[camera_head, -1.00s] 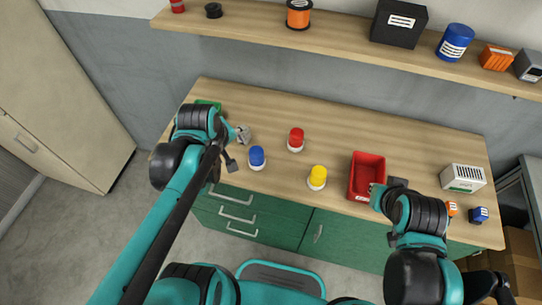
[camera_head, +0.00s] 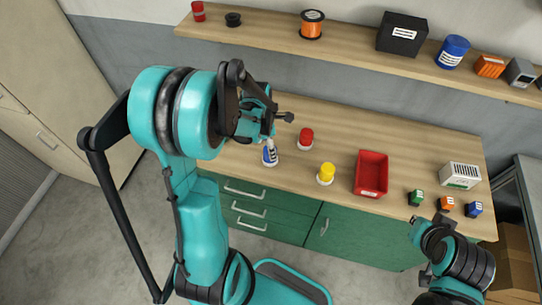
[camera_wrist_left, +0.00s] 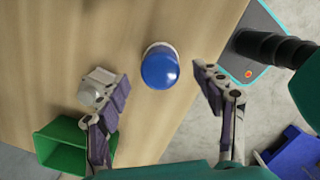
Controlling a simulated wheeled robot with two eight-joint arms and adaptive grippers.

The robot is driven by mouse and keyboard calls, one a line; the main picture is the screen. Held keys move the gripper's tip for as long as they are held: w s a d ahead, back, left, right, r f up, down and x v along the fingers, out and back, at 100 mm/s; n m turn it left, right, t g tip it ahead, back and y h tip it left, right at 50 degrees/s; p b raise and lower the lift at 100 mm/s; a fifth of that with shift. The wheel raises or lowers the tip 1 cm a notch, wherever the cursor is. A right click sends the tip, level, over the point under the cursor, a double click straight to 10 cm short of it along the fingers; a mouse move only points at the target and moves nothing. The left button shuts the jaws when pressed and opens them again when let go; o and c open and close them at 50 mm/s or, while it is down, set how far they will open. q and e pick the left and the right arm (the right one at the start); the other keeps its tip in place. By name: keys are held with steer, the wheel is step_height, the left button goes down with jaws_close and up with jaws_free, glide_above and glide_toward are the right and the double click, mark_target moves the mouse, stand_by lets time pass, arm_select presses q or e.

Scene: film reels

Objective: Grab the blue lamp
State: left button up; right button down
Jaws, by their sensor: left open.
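The blue lamp (camera_head: 270,156) stands on a white base near the front edge of the wooden worktop, partly covered by my left gripper in the head view. In the left wrist view the blue lamp (camera_wrist_left: 160,70) is seen from above, between and ahead of the two fingers. My left gripper (camera_head: 277,132) is open above the lamp; its spread fingers also show in the left wrist view (camera_wrist_left: 155,85), with nothing held. My right gripper (camera_head: 428,228) is at the lower right, off the front of the worktop; its fingers are too small to read.
A red lamp (camera_head: 306,138) and a yellow lamp (camera_head: 326,174) stand to the right. Beyond are a red bin (camera_head: 371,172), small green, orange and blue blocks, and a white box (camera_head: 460,175). A green bin (camera_wrist_left: 62,148) lies by the left finger. A shelf (camera_head: 360,52) runs behind.

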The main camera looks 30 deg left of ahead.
mark_target(266, 161)
arm_select(q)
steer(key=f, duration=0.2)
steer(key=shift+w+d+f, duration=0.15)
steer(key=shift+w+f, duration=0.05)
steer(key=shift+f, duration=0.2)
steer(key=c, duration=1.3)
steer(key=shift+r, duration=0.1)
